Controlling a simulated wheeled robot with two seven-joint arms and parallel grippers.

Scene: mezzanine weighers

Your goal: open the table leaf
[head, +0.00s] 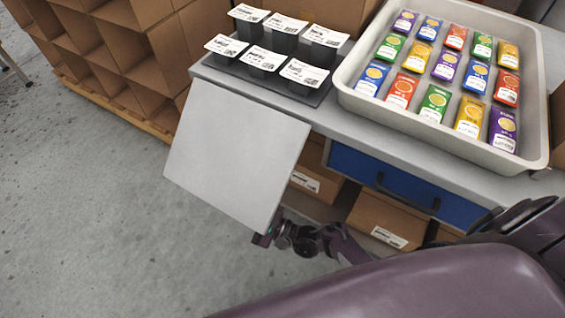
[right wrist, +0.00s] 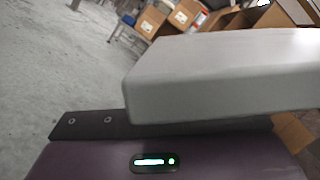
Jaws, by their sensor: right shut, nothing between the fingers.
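The table leaf (head: 237,155) is a plain light grey panel joined to the front-left end of the grey table (head: 330,122). It reaches out from the table end toward the lower left; its exact tilt is hard to tell. My right gripper (head: 266,238) is at the leaf's outer near corner, mostly under it, and is shut with nothing held. In the right wrist view the leaf's thick rounded edge (right wrist: 215,85) lies just above my dark finger (right wrist: 90,123). Whether they touch is unclear. My left gripper is not in view.
A grey tray (head: 345,92) of colourful packets and a dark mat (head: 222,70) with several labelled black containers stand on the table. A blue drawer (head: 400,187) and cardboard boxes (head: 385,215) are below. Cardboard shelving (head: 115,45) stands behind. The floor at left is clear.

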